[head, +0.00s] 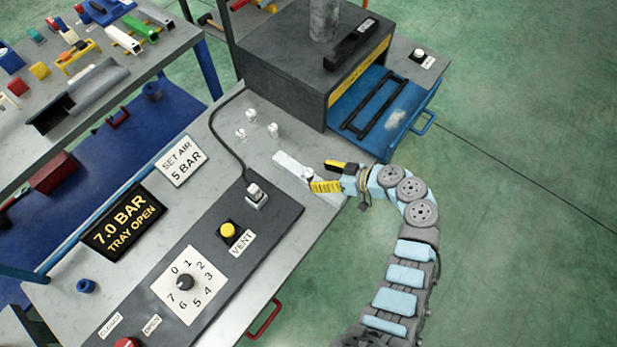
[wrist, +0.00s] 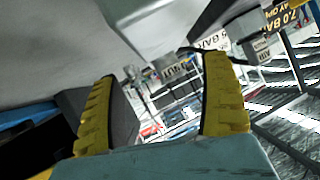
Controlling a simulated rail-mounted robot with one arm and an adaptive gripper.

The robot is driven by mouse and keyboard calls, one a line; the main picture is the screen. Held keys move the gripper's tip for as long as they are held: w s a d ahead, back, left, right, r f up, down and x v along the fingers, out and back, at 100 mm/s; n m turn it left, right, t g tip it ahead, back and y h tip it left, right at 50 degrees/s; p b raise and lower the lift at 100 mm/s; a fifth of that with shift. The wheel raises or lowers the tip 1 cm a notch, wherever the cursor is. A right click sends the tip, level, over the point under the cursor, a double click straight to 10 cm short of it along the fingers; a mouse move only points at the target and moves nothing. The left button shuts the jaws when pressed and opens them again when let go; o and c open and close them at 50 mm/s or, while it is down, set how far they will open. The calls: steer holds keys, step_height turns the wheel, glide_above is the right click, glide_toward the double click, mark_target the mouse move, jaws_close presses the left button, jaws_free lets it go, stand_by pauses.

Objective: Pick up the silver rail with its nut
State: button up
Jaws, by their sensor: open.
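The silver rail (head: 288,162) lies flat on the grey bench top near its right edge. A small pale piece on it, which looks like its nut (head: 307,173), sits by my fingertips. My gripper (head: 320,174) is open at the rail's right part, with one yellow finger on each side of that piece. In the wrist view, my gripper (wrist: 162,78) shows two yellow fingers wide apart with nothing clamped between them. A pale grey block above the fingers there may be the rail; I cannot tell whether they touch it.
Several small clear fittings (head: 256,131) stand left of the rail. A control panel (head: 185,270) with a dial and yellow vent button lies in front. A dark press (head: 300,60) with a blue tray (head: 375,110) stands behind. A parts table (head: 90,90) is at left.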

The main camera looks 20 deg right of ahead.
mark_target(313, 176)
steer(key=shift+s+p+x, duration=0.2)
steer(key=shift+p+x, duration=0.1)
steer(key=shift+x, duration=1.65)
steer(key=shift+f, duration=0.15)
steer(key=c, duration=1.4)
